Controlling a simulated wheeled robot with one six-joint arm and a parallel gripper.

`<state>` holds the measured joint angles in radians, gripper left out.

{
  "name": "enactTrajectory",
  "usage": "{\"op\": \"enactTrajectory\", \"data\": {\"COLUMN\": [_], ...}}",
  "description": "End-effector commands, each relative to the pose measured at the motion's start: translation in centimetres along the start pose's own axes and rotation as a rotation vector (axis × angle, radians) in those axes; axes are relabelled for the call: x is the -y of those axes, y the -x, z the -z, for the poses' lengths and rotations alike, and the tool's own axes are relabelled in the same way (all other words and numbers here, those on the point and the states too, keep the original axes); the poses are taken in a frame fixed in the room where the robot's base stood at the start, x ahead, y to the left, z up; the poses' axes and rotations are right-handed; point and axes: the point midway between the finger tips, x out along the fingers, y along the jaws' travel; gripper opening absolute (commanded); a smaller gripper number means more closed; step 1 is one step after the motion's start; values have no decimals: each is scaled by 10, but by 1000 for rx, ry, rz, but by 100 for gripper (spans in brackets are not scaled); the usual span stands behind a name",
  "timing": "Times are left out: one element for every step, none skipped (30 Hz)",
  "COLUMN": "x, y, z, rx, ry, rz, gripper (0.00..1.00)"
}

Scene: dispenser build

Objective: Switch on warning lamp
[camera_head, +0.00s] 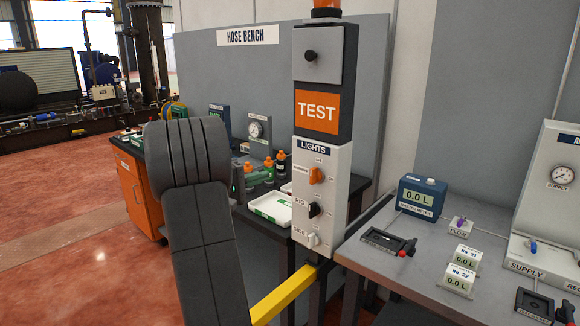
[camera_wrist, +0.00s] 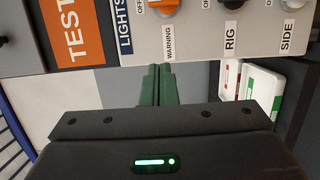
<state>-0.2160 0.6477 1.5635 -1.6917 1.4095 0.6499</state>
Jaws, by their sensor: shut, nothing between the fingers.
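The LIGHTS panel (camera_head: 326,228) is a pale upright box with three knobs. The orange WARNING knob (camera_head: 316,175) is the top one; its setting is hard to read. It also shows at the top edge of the wrist view (camera_wrist: 166,7), partly cut off. The black RIG knob (camera_head: 315,209) and the pale SIDE knob (camera_head: 312,240) are below it. An orange lamp (camera_head: 326,5) tops the post, cropped by the frame. My gripper (camera_wrist: 159,72) is shut and empty, its green fingertips apart from the panel and pointing towards the WARNING knob's side of it.
An orange TEST sign (camera_head: 317,112) and a grey box with a black knob (camera_head: 310,56) are above the panel. A white tray (camera_head: 270,209) and orange-capped bottles (camera_head: 281,163) stand on the bench behind. A grey table (camera_head: 400,272) with meters is at right.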

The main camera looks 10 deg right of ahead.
Motion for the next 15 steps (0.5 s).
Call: {"op": "enactTrajectory", "data": {"x": [0,0,0,0,0,0,0,0,0,0,0,0,-1,-1,-1], "y": [0,0,0,0,0,0,0,0,0,-1,-2,-5,-7,-11,-16], "z": [1,1,1,1,1,1,1,1,0,0,0,0,0,0,0], "rx": [-1,-1,-1,-1,-1,-1,-1,-1,-1,0,0,1,1,2,3], "ry": [-1,-1,-1,-1,-1,-1,-1,-1,-1,-1,0,0,0,0,0], "rz": [-3,-4,-3,-3,-3,-2,-2,-2,-2,-2,-2,-1,-1,-1,-1], "gripper": [0,0,0,0,0,0,0,0,0,0,0,0,0,0,0]}}
